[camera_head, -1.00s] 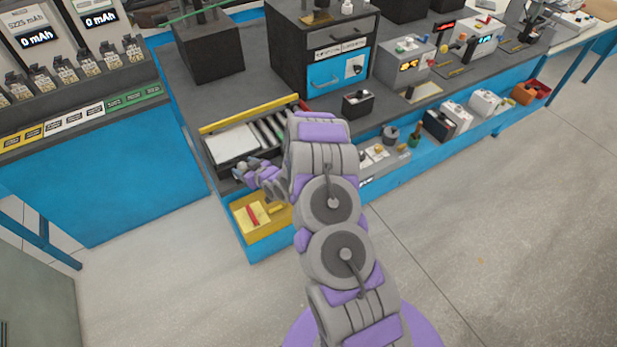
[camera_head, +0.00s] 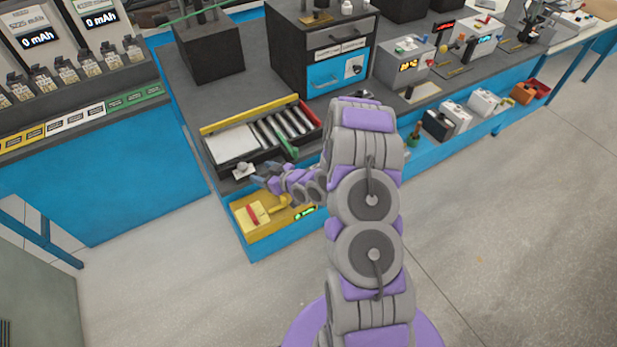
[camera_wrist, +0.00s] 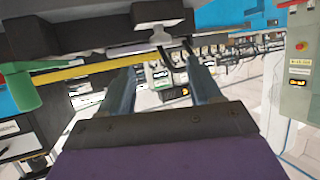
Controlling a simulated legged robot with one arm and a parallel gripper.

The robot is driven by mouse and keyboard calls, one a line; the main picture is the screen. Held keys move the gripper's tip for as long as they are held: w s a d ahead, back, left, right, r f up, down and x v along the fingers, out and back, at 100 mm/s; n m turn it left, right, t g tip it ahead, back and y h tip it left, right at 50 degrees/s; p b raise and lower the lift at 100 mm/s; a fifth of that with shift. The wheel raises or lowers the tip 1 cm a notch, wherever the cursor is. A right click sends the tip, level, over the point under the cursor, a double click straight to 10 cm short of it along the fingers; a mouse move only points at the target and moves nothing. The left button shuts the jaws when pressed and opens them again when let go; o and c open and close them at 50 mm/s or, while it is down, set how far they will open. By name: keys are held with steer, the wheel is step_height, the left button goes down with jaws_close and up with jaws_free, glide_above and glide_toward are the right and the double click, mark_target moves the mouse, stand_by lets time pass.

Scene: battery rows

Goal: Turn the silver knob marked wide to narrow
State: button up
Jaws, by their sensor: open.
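A small silver knob (camera_head: 243,168) sits on the dark front edge of the roller bench unit (camera_head: 209,158) in the head view. Its marking is too small to read. My gripper (camera_head: 259,173) is just right of the knob, with its fingers pointing left toward it. In the wrist view, my gripper (camera_wrist: 160,66) has its two fingers spread apart with nothing held between them. A pale knob-like part (camera_wrist: 160,36) under a dark block shows ahead, near the line between the fingers. I cannot tell whether a finger touches it.
A green lever (camera_head: 286,146) stands on the unit right of the knob; it also shows in the wrist view (camera_wrist: 18,92). A yellow bar (camera_head: 250,114) runs behind the rollers. Floor at the front is clear.

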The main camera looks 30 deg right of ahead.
steer(key=s+d+r+m+g+h+b, duration=0.1)
steer(key=s+d+r+g+h, duration=0.2)
steer(key=s+r, duration=0.3)
steer(key=s+d+r+m+g+h+b, duration=0.1)
steer(key=s+d+r+g+h, duration=0.3)
steer(key=s, duration=0.6)
steer(key=shift+s+r+g+b, duration=0.4)
steer(key=shift+r+b, duration=0.35)
steer(key=shift+r, duration=0.25)
steer(key=shift+c, duration=0.4)
